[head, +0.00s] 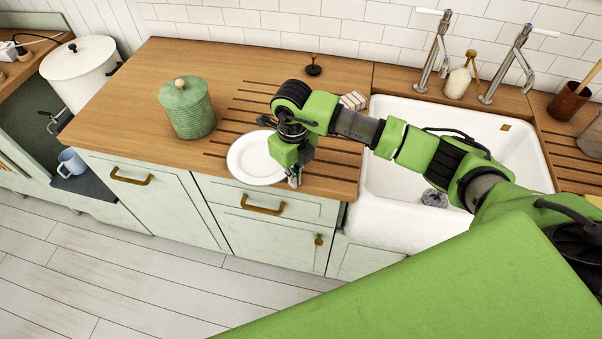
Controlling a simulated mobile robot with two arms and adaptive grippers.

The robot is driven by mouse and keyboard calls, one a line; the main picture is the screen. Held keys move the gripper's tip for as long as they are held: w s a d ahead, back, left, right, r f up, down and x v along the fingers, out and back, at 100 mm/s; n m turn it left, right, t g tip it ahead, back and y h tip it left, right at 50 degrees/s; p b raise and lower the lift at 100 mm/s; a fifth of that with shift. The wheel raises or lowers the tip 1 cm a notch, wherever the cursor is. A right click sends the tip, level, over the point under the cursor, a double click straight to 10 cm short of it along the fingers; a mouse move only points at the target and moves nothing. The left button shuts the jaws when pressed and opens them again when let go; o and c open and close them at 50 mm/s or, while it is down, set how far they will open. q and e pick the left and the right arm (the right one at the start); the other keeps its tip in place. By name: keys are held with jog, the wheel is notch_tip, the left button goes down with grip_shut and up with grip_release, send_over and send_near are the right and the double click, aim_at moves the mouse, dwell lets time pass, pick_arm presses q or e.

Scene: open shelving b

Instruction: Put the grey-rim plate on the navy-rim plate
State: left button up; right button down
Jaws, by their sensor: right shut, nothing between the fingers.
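A white plate (250,165) with a thin darker line near its rim lies flat on the wooden counter, near the front edge and left of the sink. I cannot tell whether the line is grey or navy, or whether a second plate lies under it. My right gripper (294,181) points down at the plate's right edge, close to the counter's front edge. It is shut with nothing in it. My right wrist hides the plate's right part. No separate second plate is visible. My left gripper is not in view.
A green lidded jar (187,110) stands left of the plate. A white sink (385,196) with two taps is on the right. A dark-based stopper-like object (313,69) and a small striped block (353,100) stand behind my arm. Drainage grooves run across the counter.

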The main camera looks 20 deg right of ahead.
aim_at(285, 173)
jog(key=shift+w+a, duration=0.25)
jog(key=shift+w, duration=0.35)
jog(key=shift+w+a+f+b, duration=0.1)
jog(key=shift+w+a+b, duration=0.05)
jog(key=shift+w+b, duration=0.3)
jog(key=shift+w+a+f+b, duration=0.1)
jog(key=shift+w+b, duration=0.15)
jog(key=shift+b, duration=0.25)
jog(key=shift+w+a+r+b, duration=0.15)
jog(key=shift+w+a+b, duration=0.05)
jog(key=shift+w+b, duration=0.15)
